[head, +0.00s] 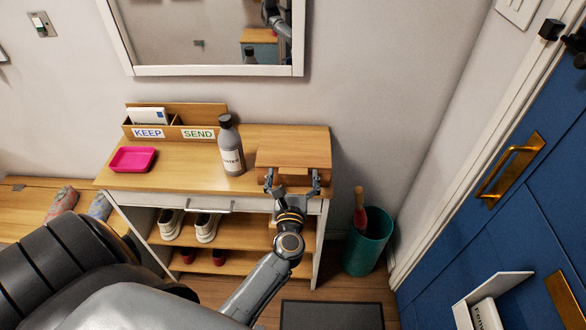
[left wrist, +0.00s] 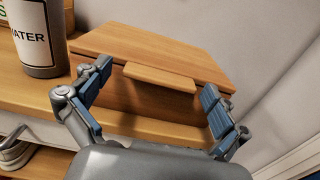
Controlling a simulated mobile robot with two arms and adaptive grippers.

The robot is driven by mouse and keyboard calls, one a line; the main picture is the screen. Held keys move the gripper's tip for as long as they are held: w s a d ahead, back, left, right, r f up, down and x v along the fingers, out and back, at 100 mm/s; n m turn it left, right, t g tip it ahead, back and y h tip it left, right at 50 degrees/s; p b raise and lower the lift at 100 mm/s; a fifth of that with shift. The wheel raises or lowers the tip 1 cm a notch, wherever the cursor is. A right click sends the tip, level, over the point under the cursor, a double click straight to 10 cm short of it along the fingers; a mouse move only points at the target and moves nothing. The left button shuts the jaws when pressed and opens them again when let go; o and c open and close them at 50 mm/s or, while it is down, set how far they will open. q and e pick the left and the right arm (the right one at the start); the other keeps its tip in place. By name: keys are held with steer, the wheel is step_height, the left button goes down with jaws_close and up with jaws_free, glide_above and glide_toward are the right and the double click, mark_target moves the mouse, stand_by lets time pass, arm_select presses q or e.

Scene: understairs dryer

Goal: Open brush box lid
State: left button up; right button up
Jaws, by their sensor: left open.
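The wooden brush box (head: 265,174) stands at the right end of the console table. Its flat lid (head: 293,148) lies over the top and looks shut. In the left wrist view the lid (left wrist: 150,55) has a wooden tab (left wrist: 160,78) sticking out from its front edge, above the box front (left wrist: 150,105). My left gripper (head: 292,182) is open in front of the box. In the left wrist view its fingers (left wrist: 157,88) are spread wide, one on each side of the tab, with nothing held. The box's inside is hidden. My right gripper is not in view.
A water bottle (head: 231,147) stands just left of the box. A pink tray (head: 132,160) and a KEEP/SEND letter holder (head: 175,121) are farther left. Shoes (head: 205,227) sit on the shelf below. A green bin (head: 367,247) stands right, near the blue door (head: 500,250).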

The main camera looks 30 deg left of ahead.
arm_select(q)
steer(key=shift+w+a, duration=0.2)
steer(key=shift+w, duration=0.15)
steer(key=shift+c, duration=0.4)
